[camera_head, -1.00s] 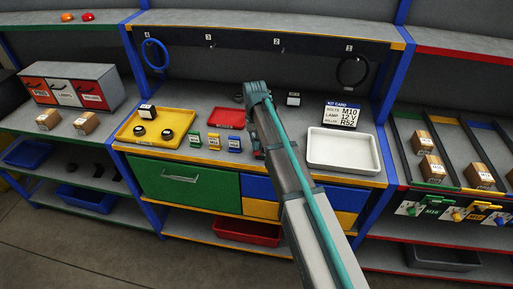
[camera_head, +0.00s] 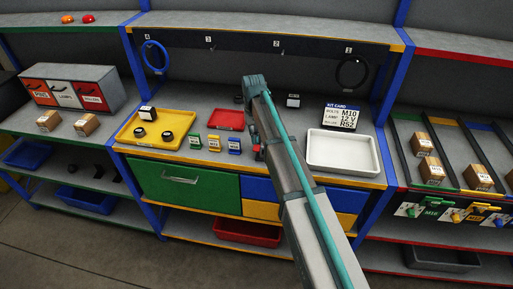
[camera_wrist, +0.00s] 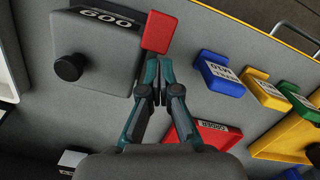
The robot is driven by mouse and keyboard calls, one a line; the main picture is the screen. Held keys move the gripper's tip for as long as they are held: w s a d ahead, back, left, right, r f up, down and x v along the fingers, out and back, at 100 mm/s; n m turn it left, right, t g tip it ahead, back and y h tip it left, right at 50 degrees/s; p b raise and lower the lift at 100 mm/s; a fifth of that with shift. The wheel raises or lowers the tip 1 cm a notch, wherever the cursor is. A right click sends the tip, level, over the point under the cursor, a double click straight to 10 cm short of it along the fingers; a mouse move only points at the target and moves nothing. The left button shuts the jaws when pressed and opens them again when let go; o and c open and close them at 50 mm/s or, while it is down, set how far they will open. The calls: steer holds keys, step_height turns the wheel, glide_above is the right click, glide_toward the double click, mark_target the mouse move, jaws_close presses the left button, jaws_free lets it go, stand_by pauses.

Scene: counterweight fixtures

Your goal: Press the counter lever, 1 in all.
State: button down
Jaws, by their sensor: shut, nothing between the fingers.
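The counter is a grey box (camera_wrist: 95,50) with a white-digit display, a black round knob (camera_wrist: 69,67) and a red lever block (camera_wrist: 157,33) at its edge; the digits are upside down and hard to read. In the head view my arm hides most of it, and only a bit of red (camera_head: 256,149) shows beside the arm. My gripper (camera_wrist: 157,68) is shut and empty, with its fingertips close to the red block in the wrist view. I cannot tell whether they touch it. In the head view the fingertips are hidden behind my arm.
Blue (camera_wrist: 217,75), yellow (camera_wrist: 262,90) and green (camera_wrist: 300,103) labelled blocks stand beside the counter. A red tray (camera_head: 226,120) lies behind them. A yellow tray (camera_head: 128,135) is left, and a white tray (camera_head: 343,166) and kit card (camera_head: 342,117) are right.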

step_height(320, 180, up, 11)
steer(key=w, duration=0.1)
steer(key=shift+r, duration=0.15)
steer(key=shift+a, duration=0.1)
stand_by(0.7)
